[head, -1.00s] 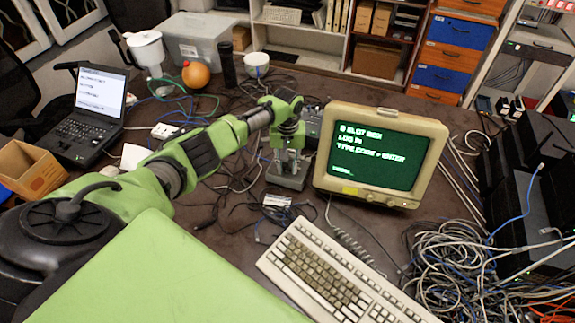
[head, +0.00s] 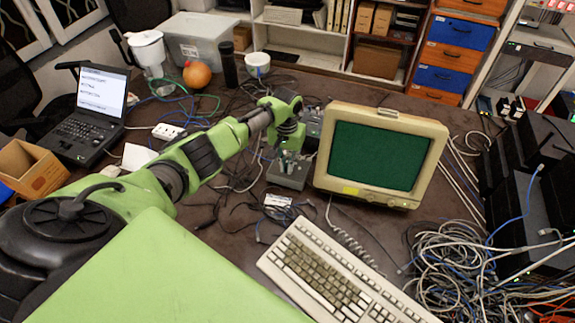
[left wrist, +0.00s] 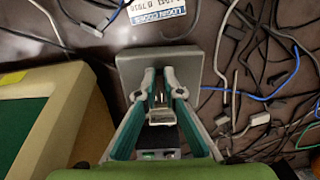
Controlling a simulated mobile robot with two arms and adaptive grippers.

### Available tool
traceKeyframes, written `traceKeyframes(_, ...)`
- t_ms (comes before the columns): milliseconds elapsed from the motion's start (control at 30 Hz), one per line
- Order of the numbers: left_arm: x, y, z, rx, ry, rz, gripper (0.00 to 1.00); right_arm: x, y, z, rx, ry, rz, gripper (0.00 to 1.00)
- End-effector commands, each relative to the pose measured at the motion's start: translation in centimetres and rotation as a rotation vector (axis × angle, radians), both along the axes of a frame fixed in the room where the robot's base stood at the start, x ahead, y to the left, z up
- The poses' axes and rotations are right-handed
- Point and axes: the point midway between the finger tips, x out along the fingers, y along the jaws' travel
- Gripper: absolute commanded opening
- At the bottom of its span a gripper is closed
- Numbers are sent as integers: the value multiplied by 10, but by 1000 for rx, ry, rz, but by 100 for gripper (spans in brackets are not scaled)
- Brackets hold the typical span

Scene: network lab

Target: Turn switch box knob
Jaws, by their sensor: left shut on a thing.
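The switch box (head: 285,180) is a small grey box on the brown table, just left of the monitor in the head view. In the left wrist view the grey top of the switch box (left wrist: 198,62) lies under my fingertips. My left gripper (head: 289,160) points down at the box, and in the wrist view its two green-edged fingers (left wrist: 159,76) are closed together over the box, shut on the knob. The knob itself is mostly hidden between the fingers, so its angle cannot be told. My right gripper is not in view.
A beige monitor (head: 379,155) with a blank green screen stands right beside the box. A keyboard (head: 330,275) lies in front. Loose cables (head: 450,265) spread at the right. A laptop (head: 92,115) and a cardboard box (head: 32,170) are at the left.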

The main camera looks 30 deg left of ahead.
Motion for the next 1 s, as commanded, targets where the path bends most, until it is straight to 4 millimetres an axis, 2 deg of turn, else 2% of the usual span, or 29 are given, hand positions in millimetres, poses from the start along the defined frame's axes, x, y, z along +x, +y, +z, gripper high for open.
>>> traceKeyframes(700, 2, 10, 0, 0, -5, -675, 0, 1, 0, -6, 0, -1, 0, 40)
traceKeyframes(1000, 4, 12, 0, 0, -5, -900, 0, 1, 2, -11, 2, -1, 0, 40)
